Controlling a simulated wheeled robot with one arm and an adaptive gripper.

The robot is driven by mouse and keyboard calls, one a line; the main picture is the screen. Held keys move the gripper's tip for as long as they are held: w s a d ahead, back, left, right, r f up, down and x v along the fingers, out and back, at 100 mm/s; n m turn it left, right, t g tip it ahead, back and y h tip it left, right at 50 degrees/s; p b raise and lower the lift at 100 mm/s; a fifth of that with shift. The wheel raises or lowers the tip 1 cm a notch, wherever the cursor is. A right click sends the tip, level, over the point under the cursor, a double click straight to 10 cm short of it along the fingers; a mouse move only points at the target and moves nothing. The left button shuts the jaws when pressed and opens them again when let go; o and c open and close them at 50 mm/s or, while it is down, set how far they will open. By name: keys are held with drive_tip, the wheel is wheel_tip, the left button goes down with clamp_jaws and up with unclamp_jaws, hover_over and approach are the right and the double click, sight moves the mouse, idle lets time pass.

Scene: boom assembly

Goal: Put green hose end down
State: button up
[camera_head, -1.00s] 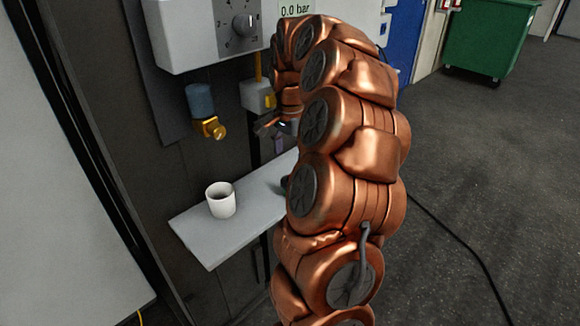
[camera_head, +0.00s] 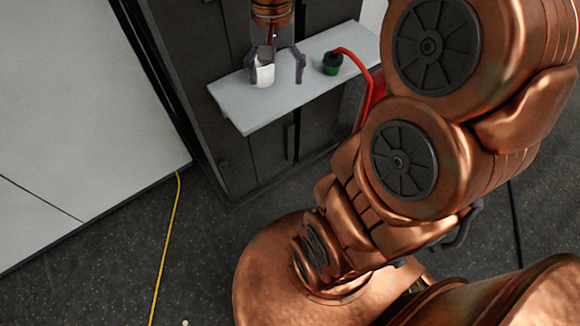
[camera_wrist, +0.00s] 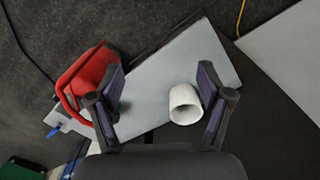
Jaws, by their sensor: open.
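The green hose end (camera_head: 332,68), green below with a dark collar on top, stands on the light grey shelf (camera_head: 235,108). A red hose (camera_head: 350,53) runs from it over the shelf's edge. My gripper (camera_head: 278,70) is open and points down over the shelf, to the left of the hose end and apart from it. One finger is beside the white cup (camera_head: 265,76). In the wrist view my gripper (camera_wrist: 160,92) has nothing gripped; the cup (camera_wrist: 185,104) shows between the fingers, nearer the right one. A bit of green (camera_wrist: 124,106) shows by the left finger, which partly hides it.
A red object (camera_wrist: 92,76) hangs beside the shelf. The dark cabinet (camera_head: 190,60) is behind the shelf. A yellow cable (camera_head: 165,240) lies on the floor by the white panel (camera_head: 80,120). The shelf's front left part is clear.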

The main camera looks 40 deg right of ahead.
drive_tip(key=s+a+f+n, duration=0.2)
drive_tip(key=s+a+n, duration=0.1)
drive_tip(key=s, duration=0.5)
drive_tip(key=s+a+f+n+g, duration=0.1)
drive_tip(key=s+a+f+n, duration=0.2)
drive_tip(key=s+a, duration=0.3)
drive_tip(key=s+n, duration=0.1)
drive_tip(key=s, duration=0.2)
drive_tip(key=shift+a+f+n, duration=0.25)
drive_tip(key=shift+f+n, duration=0.05)
wheel_tip(320, 180, up, 9)
drive_tip(key=p, duration=0.8)
drive_tip(key=shift+f+p, duration=0.15)
drive_tip(key=shift+p, duration=0.2)
drive_tip(key=shift+c, duration=0.5)
